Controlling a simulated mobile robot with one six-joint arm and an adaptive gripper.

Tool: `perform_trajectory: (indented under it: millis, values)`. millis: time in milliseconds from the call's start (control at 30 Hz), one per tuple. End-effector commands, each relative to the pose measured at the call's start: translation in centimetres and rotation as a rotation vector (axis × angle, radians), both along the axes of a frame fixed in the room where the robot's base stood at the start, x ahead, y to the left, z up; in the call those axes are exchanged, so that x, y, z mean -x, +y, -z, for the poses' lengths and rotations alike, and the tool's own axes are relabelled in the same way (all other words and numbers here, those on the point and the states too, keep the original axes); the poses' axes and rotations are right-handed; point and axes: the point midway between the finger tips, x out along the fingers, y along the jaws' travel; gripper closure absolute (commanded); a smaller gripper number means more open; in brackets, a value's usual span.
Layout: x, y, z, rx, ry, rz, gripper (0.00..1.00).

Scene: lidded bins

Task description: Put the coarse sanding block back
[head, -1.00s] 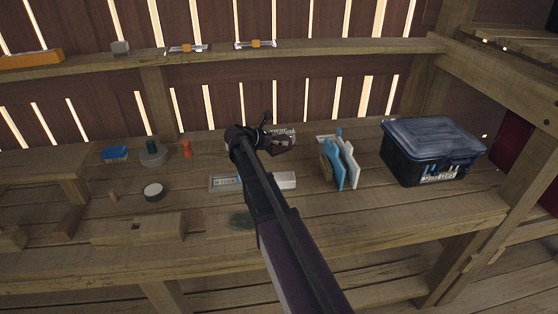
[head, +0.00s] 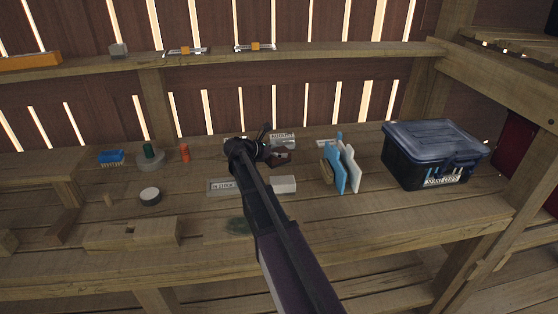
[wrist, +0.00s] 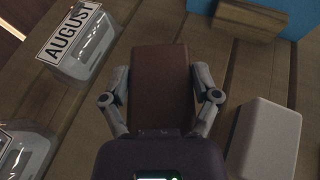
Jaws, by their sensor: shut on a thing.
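My gripper (head: 268,154) is shut on a brown block (head: 279,158), held over the middle of the bench. In the wrist view the gripper's fingers (wrist: 160,95) lie on either side of the brown block (wrist: 162,80), whose broad face is toward the camera. Its grit cannot be read. A clear holder labelled AUGUST (wrist: 77,40) is to its left in the wrist view and behind the gripper in the head view (head: 283,141). A white block (wrist: 264,142) is to the right; in the head view the white block (head: 284,185) lies in front of the gripper.
A second labelled holder (head: 222,187) lies left of the white block. Upright blue and white sheets (head: 345,170) with a tan piece stand to the right. A dark lidded bin (head: 432,157) stands at far right. A round tin (head: 150,196) and a blue brush (head: 111,158) are left.

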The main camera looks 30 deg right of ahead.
Motion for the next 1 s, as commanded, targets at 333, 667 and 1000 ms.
perform_trajectory:
  millis: [333,667,1000]
  values:
    - [0.0,0.0,3.0,0.000,0.000,0.000,0.73]
    - [0.0,0.0,3.4,0.000,0.000,0.000,0.73]
    - [0.0,0.0,3.8,0.000,0.000,0.000,0.73]
